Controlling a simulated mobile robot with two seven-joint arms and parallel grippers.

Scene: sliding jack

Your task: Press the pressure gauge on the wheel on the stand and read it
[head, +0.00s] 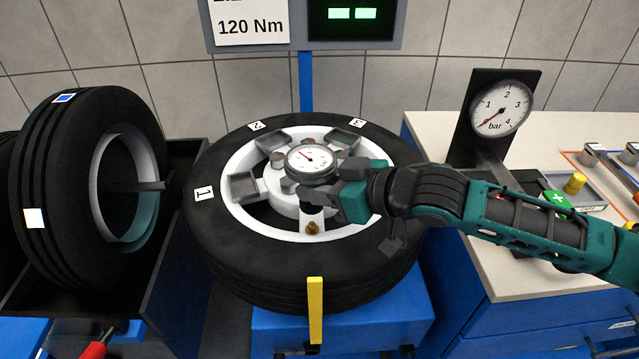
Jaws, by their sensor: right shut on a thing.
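My left gripper is not in view.
A larger bar gauge (499,108) stands on the bench (560,135) at right, beside a tray with a green cross piece (557,200) and yellow knob. Another wheel (75,190) stands in a dark rack at left. A yellow strip (315,305) stands at the tyre's front. A display panel (352,20) hangs behind.

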